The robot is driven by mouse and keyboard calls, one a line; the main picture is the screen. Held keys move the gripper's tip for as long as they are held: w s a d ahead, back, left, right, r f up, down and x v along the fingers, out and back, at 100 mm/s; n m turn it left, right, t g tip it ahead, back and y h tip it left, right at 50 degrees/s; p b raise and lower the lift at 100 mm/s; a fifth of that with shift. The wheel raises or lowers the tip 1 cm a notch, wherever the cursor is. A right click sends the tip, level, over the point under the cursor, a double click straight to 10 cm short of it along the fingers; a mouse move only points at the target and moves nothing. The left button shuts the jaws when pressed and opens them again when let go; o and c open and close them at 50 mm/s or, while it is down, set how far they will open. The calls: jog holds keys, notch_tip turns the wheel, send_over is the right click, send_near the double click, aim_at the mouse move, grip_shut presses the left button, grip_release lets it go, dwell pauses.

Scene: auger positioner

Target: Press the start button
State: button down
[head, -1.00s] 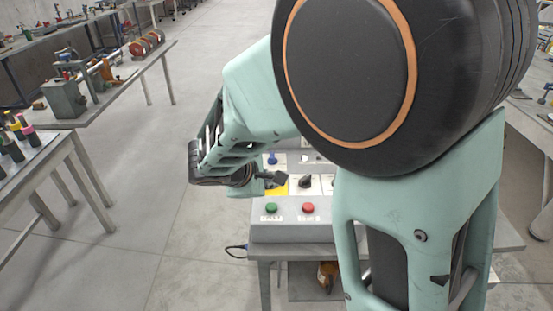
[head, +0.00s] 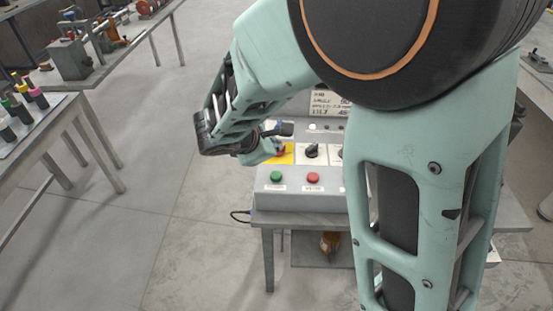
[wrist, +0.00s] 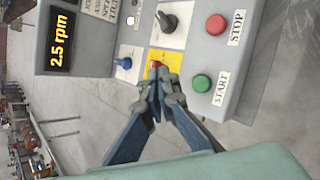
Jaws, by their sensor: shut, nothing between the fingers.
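The green start button (head: 277,176) is on the front left of the grey control box (head: 300,200). In the wrist view the green button (wrist: 202,83) sits beside the START label (wrist: 221,88). The red stop button (head: 313,177) is to its right in the head view, and it also shows in the wrist view (wrist: 216,25). My gripper (wrist: 163,75) is shut and empty. Its fingertips appear over the yellow plate with a red switch (wrist: 156,64), apart from the green button. In the head view the gripper (head: 281,150) is partly hidden behind my wrist.
A blue knob (wrist: 124,63) and a black knob (wrist: 167,21) are near the fingertips. A display (wrist: 60,43) reads 2.5 rpm. The box stands on a grey table (head: 345,219). Another table (head: 40,150) with coloured-top items stands at the left.

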aim_at(275, 177)
notch_tip(275, 177, down, 7)
jog(key=b, duration=0.5)
jog(key=shift+f, duration=0.1)
jog(key=shift+f+b, duration=0.45)
jog(key=shift+b, duration=0.1)
dwell(0.7)
jog(key=shift+f+b, duration=0.4)
jog(key=shift+b, duration=0.15)
